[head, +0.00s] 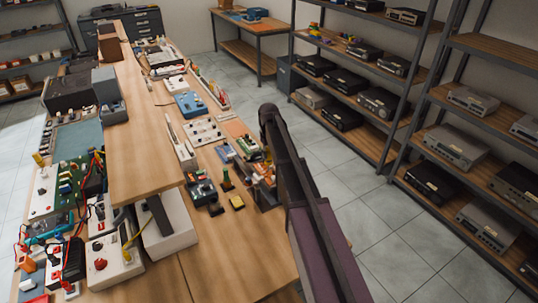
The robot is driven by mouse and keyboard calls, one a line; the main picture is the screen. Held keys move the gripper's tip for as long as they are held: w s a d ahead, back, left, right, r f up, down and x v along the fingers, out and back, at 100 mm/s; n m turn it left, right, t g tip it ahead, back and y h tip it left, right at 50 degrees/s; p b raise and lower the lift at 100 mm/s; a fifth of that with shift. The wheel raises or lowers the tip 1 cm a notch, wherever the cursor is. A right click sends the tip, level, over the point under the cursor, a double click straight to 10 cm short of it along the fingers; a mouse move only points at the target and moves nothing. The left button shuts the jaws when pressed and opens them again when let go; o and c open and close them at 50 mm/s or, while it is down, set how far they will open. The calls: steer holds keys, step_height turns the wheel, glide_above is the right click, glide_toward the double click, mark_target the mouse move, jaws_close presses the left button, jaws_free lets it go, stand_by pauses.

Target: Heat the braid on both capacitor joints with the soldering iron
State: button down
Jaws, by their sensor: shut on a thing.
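My arm crosses the right part of the head view, from the bottom edge up to a dark joint beside the long workbench (225,262). My gripper cannot be made out; the arm may hide it. I cannot pick out the soldering iron, the braid or the two capacitor joints at this size. Small items stand on the bench left of my arm: a blue-grey device (203,193), a dark green upright piece (227,180) and a small yellow block (237,202). Which of them belong to the soldering work I cannot tell.
A raised wooden shelf (140,120) runs along the bench. Instruments and a green circuit board (68,183) crowd the left side. The bench's near right part is bare. Metal racks (383,150) with hi-fi units stand right, across a clear tiled floor (375,215).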

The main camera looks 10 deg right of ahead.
steer(key=shift+w+a+f+b, duration=0.15)
steer(key=shift+w+f+b, duration=0.25)
steer(key=shift+f+b, duration=0.25)
steer(key=shift+w+a+f+b, duration=0.1)
steer(key=shift+w+f+b, duration=0.35)
steer(key=shift+f, duration=0.3)
steer(key=shift+s, duration=0.1)
steer(key=shift+f+b, duration=0.4)
steer(key=shift+b, duration=0.1)
stand_by(1.0)
steer(key=shift+r, duration=0.1)
stand_by(3.1)
steer(key=shift+r+p, duration=2.2)
steer(key=shift+p, duration=0.1)
